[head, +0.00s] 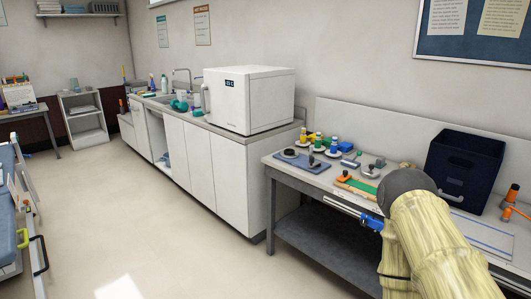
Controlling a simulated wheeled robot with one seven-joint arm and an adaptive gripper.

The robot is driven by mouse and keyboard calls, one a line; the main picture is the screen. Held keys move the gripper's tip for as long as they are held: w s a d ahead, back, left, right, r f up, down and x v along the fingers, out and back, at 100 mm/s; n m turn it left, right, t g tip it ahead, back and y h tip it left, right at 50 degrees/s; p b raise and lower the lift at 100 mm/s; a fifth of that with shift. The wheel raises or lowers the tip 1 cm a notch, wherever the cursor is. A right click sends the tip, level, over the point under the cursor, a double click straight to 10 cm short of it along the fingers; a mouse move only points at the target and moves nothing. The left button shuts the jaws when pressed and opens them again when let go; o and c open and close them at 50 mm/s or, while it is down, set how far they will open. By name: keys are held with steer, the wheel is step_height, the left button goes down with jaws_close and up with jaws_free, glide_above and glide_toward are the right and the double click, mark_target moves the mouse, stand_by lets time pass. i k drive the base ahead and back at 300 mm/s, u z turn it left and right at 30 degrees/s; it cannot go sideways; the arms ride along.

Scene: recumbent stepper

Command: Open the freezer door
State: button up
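A white box-shaped freezer (268,104) stands on the counter against the back wall. Its door (228,108) faces left toward the room and looks shut, with a small dark display near the top. A pale handle (206,98) sticks out at the door's left edge. My arm (425,240), yellowish with a dark grey joint, shows at the lower right, in front of the workbench and well away from the freezer. My gripper's fingers cannot be made out.
White cabinets (190,155) carry the counter. Teal dumbbells (180,105) lie left of the freezer. A grey workbench (285,178) with small objects and a dark blue bin (463,170) stands at right. The floor (155,215) before the cabinets is clear. Blue-padded equipment (8,215) is at left.

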mark_target(227, 94)
steer(key=u, duration=0.25)
steer(key=i, duration=2.1)
steer(key=u, duration=0.85)
steer(key=i, duration=1.9)
steer(key=u, duration=0.35)
